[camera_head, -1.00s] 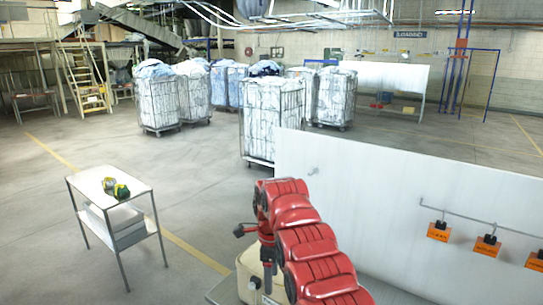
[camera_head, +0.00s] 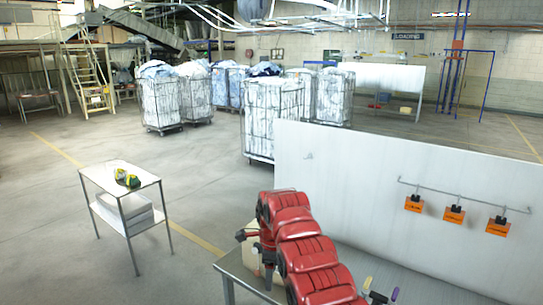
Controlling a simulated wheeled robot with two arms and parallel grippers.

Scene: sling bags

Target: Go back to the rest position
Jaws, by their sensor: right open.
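My right arm is red and reaches up from the bottom centre, then bends down at the wrist. My right gripper (camera_head: 267,275) is dark and points down in front of a beige bag (camera_head: 251,261). The jaws are open, though the fingertips are small and partly hidden by the arm. I cannot tell whether they touch the bag. The bag stands on a grey table (camera_head: 228,272), partly covered by my arm. My left gripper is not in view.
A white panel (camera_head: 330,165) behind the table carries a rail with orange tags (camera_head: 454,215). Purple and yellow handles (camera_head: 380,292) show at bottom right. A small white table (camera_head: 105,172) with green-yellow items (camera_head: 127,178) stands left. Caged laundry carts (camera_head: 275,118) stand behind. Floor between is open.

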